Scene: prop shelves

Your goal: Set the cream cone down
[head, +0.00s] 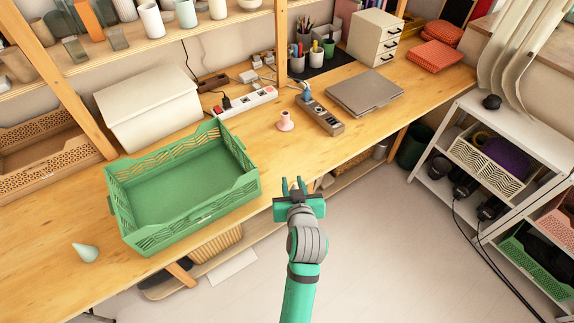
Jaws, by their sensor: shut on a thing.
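My gripper (293,184) is in front of the desk's front edge, over the floor side, with its fingers pointing toward the desk. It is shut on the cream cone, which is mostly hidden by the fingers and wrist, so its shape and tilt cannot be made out. The wooden desk (385,118) runs across the view behind the gripper. A pale mint cone (85,253) lies on the desk at the lower left, apart from the gripper.
A green crate (190,229) stands empty left of my gripper. Bare desk lies around the pink object. A white shelf unit (450,120) stands at right.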

